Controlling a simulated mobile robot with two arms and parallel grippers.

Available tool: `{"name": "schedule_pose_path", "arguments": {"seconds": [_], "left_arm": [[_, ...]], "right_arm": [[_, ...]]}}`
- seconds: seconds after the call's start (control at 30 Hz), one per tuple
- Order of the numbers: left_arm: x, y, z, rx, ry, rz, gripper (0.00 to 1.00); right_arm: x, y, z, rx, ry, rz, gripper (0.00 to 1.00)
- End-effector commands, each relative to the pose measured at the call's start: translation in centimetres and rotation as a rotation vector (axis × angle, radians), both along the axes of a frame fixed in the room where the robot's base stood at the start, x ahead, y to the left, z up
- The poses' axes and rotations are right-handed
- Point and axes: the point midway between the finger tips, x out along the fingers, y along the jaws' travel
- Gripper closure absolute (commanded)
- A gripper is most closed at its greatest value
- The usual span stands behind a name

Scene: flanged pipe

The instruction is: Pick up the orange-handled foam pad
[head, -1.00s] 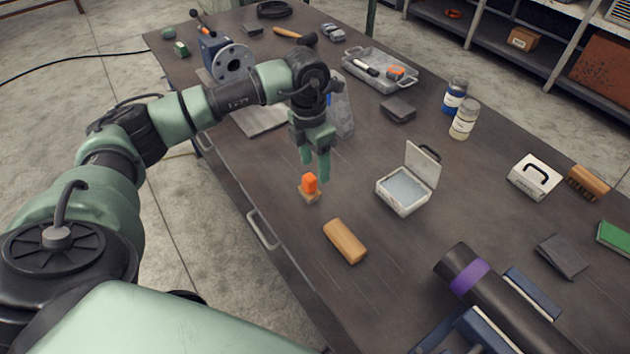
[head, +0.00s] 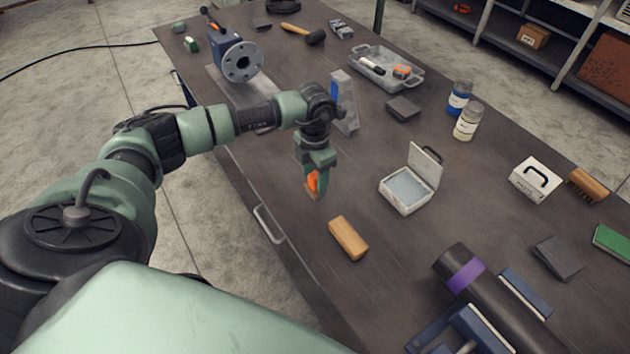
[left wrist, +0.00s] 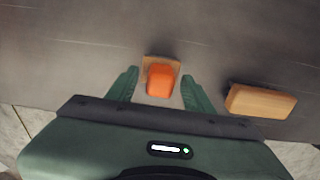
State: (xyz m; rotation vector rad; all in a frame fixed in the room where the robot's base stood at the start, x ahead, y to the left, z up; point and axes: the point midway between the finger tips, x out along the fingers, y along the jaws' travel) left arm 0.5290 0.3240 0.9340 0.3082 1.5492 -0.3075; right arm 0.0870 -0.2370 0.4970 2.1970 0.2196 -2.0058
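The orange-handled foam pad (head: 313,182) stands on the dark workbench near its front edge. It has an upright orange handle on a small tan pad. In the head view, the fingers of my left gripper (head: 316,183) are down around the handle and partly hide the pad. In the left wrist view, the pad (left wrist: 161,80) lies between the open fingers of the left gripper (left wrist: 161,84), with a gap at each side of the handle. My right gripper is not in view.
A plain tan block (head: 348,238) lies close by, to the right of the pad. An open white box (head: 407,195) stands farther right. A grey wedge-shaped piece (head: 345,105) is behind the gripper. A black roll with a purple band (head: 478,290) lies front right.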

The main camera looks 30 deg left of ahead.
Motion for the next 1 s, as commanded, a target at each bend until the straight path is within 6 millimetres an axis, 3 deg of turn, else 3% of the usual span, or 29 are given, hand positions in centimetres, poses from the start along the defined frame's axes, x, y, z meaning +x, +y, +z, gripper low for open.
{"name": "schedule_pose_path", "arguments": {"seconds": [0.03,0.17,0.47,0.67,0.87,1.0], "left_arm": [[0.0,0.0,0.0,0.0,-0.001,0.0,0.65],[0.0,0.0,0.0,0.0,-0.001,0.0,1.0],[0.1,0.0,0.2,-0.001,-0.002,0.0,1.0],[0.2,0.0,1.3,-0.002,-0.004,0.001,1.0],[0.2,0.0,4.7,-0.001,-0.008,0.0,1.0],[0.2,0.0,8.4,-0.002,-0.009,-0.001,1.0]], "right_arm": [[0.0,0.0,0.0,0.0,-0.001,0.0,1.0],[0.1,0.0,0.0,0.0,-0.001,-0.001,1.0],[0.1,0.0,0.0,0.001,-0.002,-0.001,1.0],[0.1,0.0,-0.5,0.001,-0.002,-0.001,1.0],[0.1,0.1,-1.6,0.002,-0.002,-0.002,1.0],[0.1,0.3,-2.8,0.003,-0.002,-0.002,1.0]]}}
